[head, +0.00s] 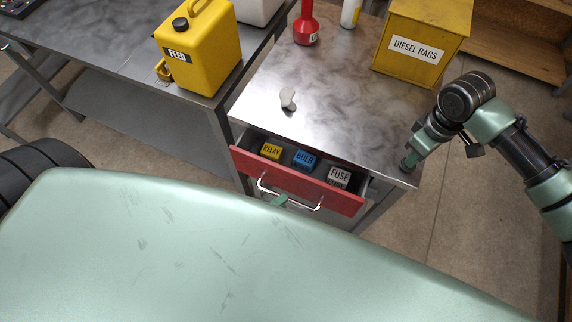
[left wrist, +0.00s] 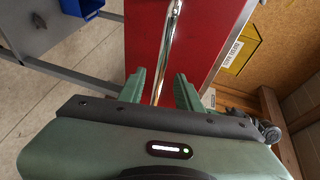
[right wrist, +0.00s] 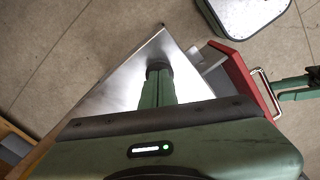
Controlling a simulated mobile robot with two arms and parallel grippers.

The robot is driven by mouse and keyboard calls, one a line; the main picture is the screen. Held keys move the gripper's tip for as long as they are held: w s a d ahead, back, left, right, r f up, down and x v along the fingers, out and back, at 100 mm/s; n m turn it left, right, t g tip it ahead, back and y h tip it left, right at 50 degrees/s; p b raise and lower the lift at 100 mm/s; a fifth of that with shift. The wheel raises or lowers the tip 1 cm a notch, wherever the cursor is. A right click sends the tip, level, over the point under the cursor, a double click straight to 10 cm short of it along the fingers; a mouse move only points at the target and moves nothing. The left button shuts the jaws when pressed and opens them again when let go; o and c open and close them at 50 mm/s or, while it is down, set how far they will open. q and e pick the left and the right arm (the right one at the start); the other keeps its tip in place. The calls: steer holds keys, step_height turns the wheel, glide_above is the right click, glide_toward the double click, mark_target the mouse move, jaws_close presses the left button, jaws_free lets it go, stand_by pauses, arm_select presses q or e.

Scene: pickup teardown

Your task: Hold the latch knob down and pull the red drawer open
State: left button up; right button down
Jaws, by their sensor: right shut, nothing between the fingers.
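The red drawer (head: 300,182) is pulled partly out of the metal-topped cabinet; several small labelled boxes show inside. Its silver handle (left wrist: 164,45) runs between the separated fingers of my left gripper (left wrist: 160,90), which look open around the bar. In the head view only green fingertips of my left gripper (head: 279,200) show at the handle; the rest is hidden by my body. My right gripper (head: 410,160) points down, shut and empty, at the near right corner of the top. Its tips meet the dark round latch knob (right wrist: 158,68), mostly hidden beneath them.
A yellow diesel rags box (head: 422,50), a red bottle (head: 305,25) and a small pale object (head: 288,100) stand on the cabinet top (head: 340,90). A yellow feed can (head: 198,50) is on the bench to the left. Bare floor lies right of the cabinet.

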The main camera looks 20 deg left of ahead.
arm_select(q)
steer(key=v, duration=0.8)
steer(key=shift+s, duration=0.2)
